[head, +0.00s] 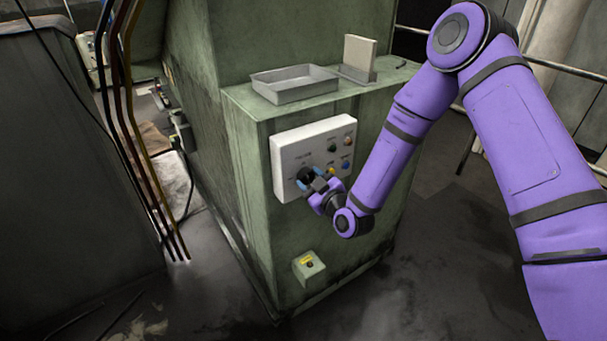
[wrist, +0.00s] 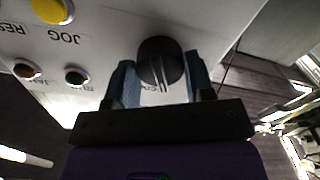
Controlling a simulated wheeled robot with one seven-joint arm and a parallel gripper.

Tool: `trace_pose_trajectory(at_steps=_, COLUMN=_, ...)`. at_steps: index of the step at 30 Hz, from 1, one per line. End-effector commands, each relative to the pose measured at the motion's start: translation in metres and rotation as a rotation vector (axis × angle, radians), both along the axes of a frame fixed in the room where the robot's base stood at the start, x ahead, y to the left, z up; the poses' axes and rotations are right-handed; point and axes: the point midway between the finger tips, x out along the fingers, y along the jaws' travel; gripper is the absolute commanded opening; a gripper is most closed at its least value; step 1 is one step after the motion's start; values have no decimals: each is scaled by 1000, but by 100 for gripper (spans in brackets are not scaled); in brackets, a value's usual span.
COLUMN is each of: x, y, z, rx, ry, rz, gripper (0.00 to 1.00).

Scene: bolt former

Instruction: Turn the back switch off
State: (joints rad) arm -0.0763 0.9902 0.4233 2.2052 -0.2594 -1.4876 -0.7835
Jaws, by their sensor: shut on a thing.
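A white control panel (head: 290,147) is fixed to the front of the green machine. At its lower left is a black rotary switch (head: 305,174). My gripper (head: 314,181) is at this switch and partly covers it. In the wrist view, my gripper's blue fingers (wrist: 161,84) stand on both sides of the black switch (wrist: 160,58) and are shut on it. A pale line on the switch face runs nearly upright in that view, tilted slightly. Lettering by the switch is mostly hidden by the fingers.
A small box (head: 309,268) is lower on the machine. A metal tray (head: 294,86) rests on top. Vertical pipes (head: 130,130) stand left.

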Motion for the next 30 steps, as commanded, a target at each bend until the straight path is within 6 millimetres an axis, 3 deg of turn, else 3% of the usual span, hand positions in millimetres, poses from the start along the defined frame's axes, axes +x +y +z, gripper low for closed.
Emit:
trace_pose_trajectory(at_steps=5, x=0, y=1, z=0, rx=-69, ry=-48, rz=3, gripper=11)
trace_pose_trajectory(at_steps=15, x=0, y=0, z=0, rx=-402, ry=-272, rz=1, gripper=11)
trace_pose_trajectory(at_steps=23, x=0, y=0, z=0, rx=-431, ry=-291, rz=0, gripper=11)
trace_pose_trajectory(at_steps=24, x=0, y=0, z=0, rx=-431, ry=-291, rz=0, gripper=54)
trace_pose_trajectory(at_steps=27, x=0, y=0, z=0, rx=-430, ry=-291, rz=0, gripper=72)
trace_pose_trajectory(at_steps=30, x=0, y=0, z=0, rx=-430, ry=-291, rz=0, gripper=72)
